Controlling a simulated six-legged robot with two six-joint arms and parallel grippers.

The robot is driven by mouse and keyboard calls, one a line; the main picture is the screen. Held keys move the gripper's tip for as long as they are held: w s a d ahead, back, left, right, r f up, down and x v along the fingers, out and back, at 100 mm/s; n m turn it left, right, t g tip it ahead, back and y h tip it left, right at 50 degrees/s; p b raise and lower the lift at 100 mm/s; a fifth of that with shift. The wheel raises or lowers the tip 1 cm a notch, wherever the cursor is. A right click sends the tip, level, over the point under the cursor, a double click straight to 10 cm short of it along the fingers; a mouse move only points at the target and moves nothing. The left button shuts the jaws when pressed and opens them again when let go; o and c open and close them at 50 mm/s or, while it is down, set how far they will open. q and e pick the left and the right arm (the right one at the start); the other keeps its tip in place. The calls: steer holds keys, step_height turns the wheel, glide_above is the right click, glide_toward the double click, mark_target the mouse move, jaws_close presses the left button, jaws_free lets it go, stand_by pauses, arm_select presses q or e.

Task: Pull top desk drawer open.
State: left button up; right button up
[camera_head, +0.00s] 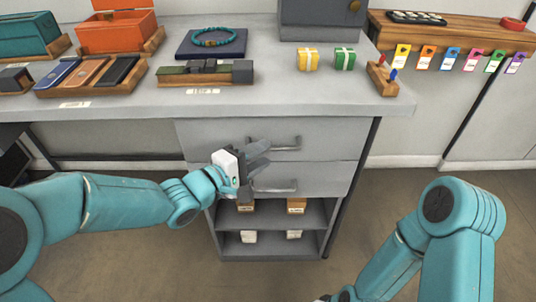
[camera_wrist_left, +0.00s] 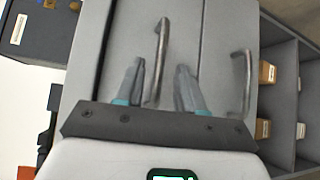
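The grey top desk drawer (camera_head: 225,140) has its front flush under the desktop and looks closed. Its bar handle (camera_head: 280,146) is partly hidden by my left gripper. My left gripper (camera_head: 262,158) is in front of the drawers, its fingers apart and pointing at the front. In the left wrist view, the top handle (camera_wrist_left: 162,50) lies between the two open fingers of my left gripper (camera_wrist_left: 160,85). Neither finger clearly touches it. My right arm shows at the lower right of the head view, but its fingers are out of the picture.
The lower drawer's handle (camera_head: 274,187) is just below my left gripper. Open shelves (camera_head: 270,243) under it hold small boxes. The desktop (camera_head: 270,98) carries trays, a bracelet pad (camera_head: 190,47) and small gift boxes (camera_head: 308,59). Floor to the right is clear.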

mark_target(291, 138)
arm_select(q)
steer(key=shift+x, duration=1.5)
arm_select(e)
steer(key=shift+f, duration=0.25)
arm_select(q)
jaws_close()
steer(key=shift+s, duration=0.1)
